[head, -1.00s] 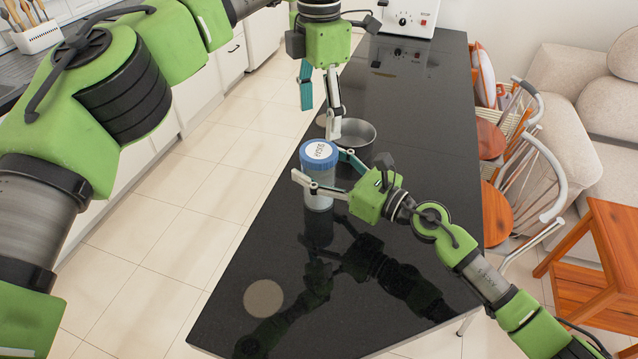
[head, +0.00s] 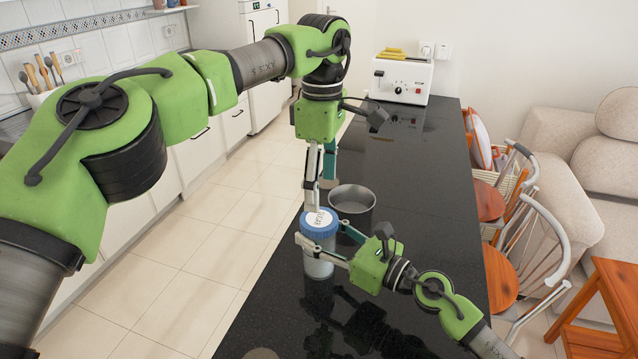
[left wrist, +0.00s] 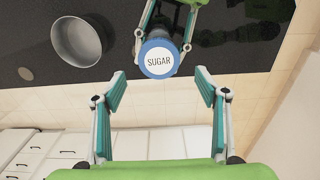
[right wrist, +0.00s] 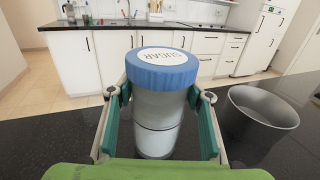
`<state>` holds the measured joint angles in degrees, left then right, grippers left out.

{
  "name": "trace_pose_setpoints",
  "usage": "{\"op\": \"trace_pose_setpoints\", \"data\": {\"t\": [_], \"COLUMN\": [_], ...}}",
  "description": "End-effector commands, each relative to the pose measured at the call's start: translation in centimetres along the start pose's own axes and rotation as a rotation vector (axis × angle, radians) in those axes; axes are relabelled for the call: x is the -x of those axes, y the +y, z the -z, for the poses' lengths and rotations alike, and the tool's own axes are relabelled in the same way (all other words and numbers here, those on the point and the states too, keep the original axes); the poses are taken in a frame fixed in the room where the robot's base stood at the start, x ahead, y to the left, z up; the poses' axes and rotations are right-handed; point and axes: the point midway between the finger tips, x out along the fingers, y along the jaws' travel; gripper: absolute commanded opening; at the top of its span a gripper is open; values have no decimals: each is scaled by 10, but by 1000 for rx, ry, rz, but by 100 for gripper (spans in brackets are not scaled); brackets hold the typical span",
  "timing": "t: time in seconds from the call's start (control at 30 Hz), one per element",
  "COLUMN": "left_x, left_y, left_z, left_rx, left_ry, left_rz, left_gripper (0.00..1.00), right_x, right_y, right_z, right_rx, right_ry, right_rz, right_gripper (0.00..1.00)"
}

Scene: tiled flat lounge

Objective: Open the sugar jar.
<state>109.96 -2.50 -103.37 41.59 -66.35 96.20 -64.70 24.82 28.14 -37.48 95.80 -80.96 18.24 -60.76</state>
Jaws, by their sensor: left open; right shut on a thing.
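The sugar jar (head: 319,262) stands upright on the black counter, a clear grey body with a blue lid (head: 329,229) and a white SUGAR label. The lid is on the jar; it also shows in the left wrist view (left wrist: 159,58) and the right wrist view (right wrist: 162,68). My right gripper (head: 322,245) is shut around the jar's body below the lid, with a finger on each side in the right wrist view (right wrist: 160,115). My left gripper (head: 318,195) points down above the jar. Its fingers are open and empty, apart from the lid, in the left wrist view (left wrist: 160,85).
A grey metal bowl (head: 353,203) stands on the counter (head: 425,200) just behind the jar. A white toaster (head: 402,78) is at the far end. Chairs (head: 535,240) line the right side. The counter's left edge is close to the jar.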

Motion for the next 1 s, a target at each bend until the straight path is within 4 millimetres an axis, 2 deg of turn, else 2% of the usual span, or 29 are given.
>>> {"op": "trace_pose_setpoints", "data": {"t": [0.2, 0.47, 0.8, 1.0], "left_x": [2, -4, -53, -74], "left_y": [1, 2, 1, 2], "left_z": [3, 5, 5, 5], "left_rx": [-278, -399, -400, -398], "left_ry": [1, -1, -3, -3], "left_rz": [-5, -5, -3, -6], "left_gripper": [67, 67, 67, 67], "right_x": [0, 0, 0, 0], "right_y": [0, 0, 0, 0], "right_z": [1, 1, 1, 1], "right_rx": [0, 0, 0, 0], "right_ry": [1, 1, 1, 1], "right_rz": [1, 1, 1, 1], "right_gripper": [0, 0, 0, 0]}}
